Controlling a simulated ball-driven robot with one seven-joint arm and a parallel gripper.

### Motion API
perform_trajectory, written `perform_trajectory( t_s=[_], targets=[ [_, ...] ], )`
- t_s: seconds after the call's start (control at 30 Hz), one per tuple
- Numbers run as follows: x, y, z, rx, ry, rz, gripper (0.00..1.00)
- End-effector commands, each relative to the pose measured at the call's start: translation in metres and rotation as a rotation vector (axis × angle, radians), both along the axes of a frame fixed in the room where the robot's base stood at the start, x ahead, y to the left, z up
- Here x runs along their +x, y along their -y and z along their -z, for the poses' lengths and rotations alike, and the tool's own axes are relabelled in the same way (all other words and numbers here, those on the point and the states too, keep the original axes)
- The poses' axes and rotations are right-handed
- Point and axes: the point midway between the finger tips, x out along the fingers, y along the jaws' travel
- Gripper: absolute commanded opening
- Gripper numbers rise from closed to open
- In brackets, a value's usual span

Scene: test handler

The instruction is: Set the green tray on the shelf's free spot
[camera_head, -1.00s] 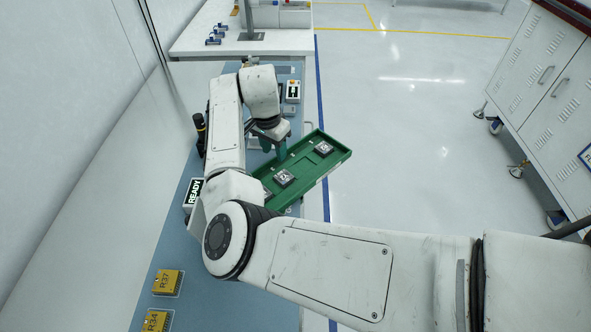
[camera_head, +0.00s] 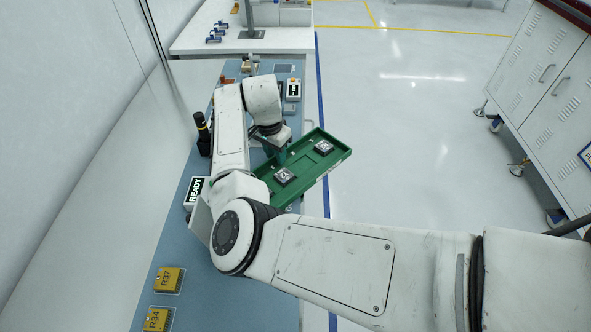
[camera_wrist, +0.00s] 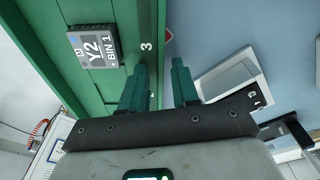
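The green tray (camera_head: 307,168) is in the air at my gripper (camera_head: 275,152), reaching out over the bench's right edge. Two square dark devices show in it in the head view; its near left end is hidden behind my arm. In the wrist view my gripper (camera_wrist: 160,82) has one finger inside the tray (camera_wrist: 112,85) and one outside, closed on its side wall beside the printed "3". A device marked "Y2 BIN 1" (camera_wrist: 94,45) sits in the tray. I cannot make out the shelf or its free spot in either view.
The blue bench (camera_head: 225,285) holds a READY display (camera_head: 193,191), yellow blocks R37 (camera_head: 168,280) and R34 (camera_head: 157,319), and a black post (camera_head: 202,130). A white wall borders it on the left. Open floor (camera_head: 420,150) and a white cabinet (camera_head: 540,95) are on the right.

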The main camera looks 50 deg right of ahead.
Motion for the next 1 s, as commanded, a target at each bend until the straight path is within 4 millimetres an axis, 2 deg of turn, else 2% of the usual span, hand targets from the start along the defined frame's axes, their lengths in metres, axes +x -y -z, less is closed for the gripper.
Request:
perform_trajectory(
  t_s=[0.03, 0.3, 1.0],
  targets=[
    [0.0002, -0.0002, 0.0001, 0.000, 0.001, 0.000, 0.24],
    [0.0002, -0.0002, 0.0001, 0.000, 0.001, 0.000, 0.00],
    [0.0004, 0.0003, -0.0051, -0.002, 0.001, 0.001, 0.00]
  ],
)
